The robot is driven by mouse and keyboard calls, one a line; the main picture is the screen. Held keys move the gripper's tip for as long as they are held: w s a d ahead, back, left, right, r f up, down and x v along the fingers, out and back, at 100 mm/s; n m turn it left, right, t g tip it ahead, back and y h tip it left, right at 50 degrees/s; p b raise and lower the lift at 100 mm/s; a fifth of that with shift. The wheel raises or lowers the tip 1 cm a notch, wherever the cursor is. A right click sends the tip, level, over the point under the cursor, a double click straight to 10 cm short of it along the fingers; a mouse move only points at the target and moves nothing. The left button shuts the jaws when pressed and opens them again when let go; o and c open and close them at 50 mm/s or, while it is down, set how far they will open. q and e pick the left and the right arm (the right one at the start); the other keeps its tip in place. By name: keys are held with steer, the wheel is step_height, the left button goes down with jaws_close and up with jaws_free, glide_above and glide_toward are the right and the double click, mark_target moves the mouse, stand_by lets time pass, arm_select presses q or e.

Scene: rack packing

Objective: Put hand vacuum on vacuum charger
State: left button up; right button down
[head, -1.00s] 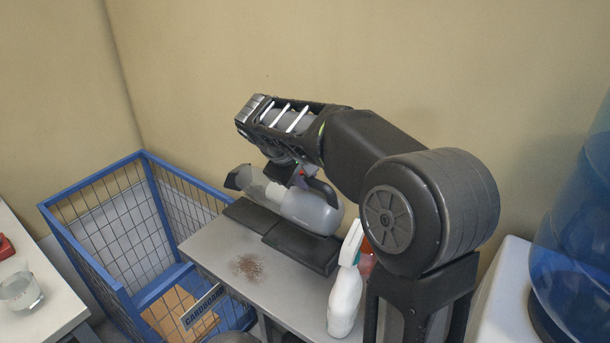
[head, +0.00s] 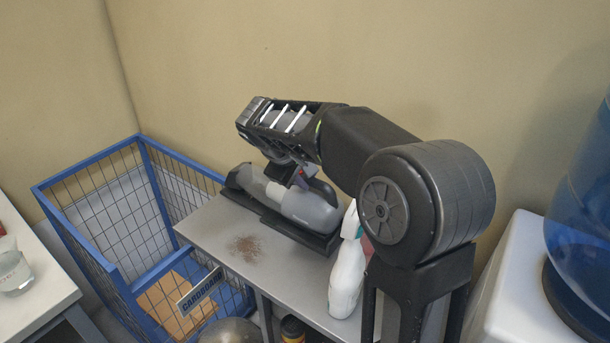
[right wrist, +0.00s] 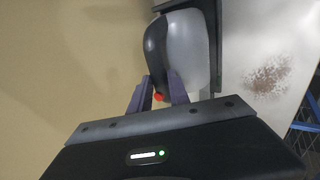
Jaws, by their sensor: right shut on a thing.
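The grey hand vacuum (head: 308,208) lies lengthwise along the dark vacuum charger (head: 298,236) on the grey table. It looks low against the charger, with no clear gap in the head view. My right gripper (head: 296,179) is above it, shut on its dark handle. The right wrist view shows the purple-grey fingers (right wrist: 158,90) at the handle, near a red button. There the vacuum's pale body (right wrist: 190,50) is beside the dark charger edge (right wrist: 217,45). The exact finger contact is partly hidden. My left gripper is not in view.
A white spray bottle (head: 346,275) stands on the table (head: 205,225) close to my right arm. A brown crumb patch (head: 246,248) is in front of the charger. A blue wire cage (head: 110,262) stands left, a water dispenser (head: 520,265) right.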

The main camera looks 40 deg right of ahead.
steer(key=shift+f, duration=0.3)
stand_by(0.5)
steer(key=c, duration=1.1)
jaws_free()
steer(key=shift+c, duration=0.2)
steer(key=shift+s+f, duration=0.1)
steer(key=v, duration=0.8)
steer(key=shift+b, duration=0.35)
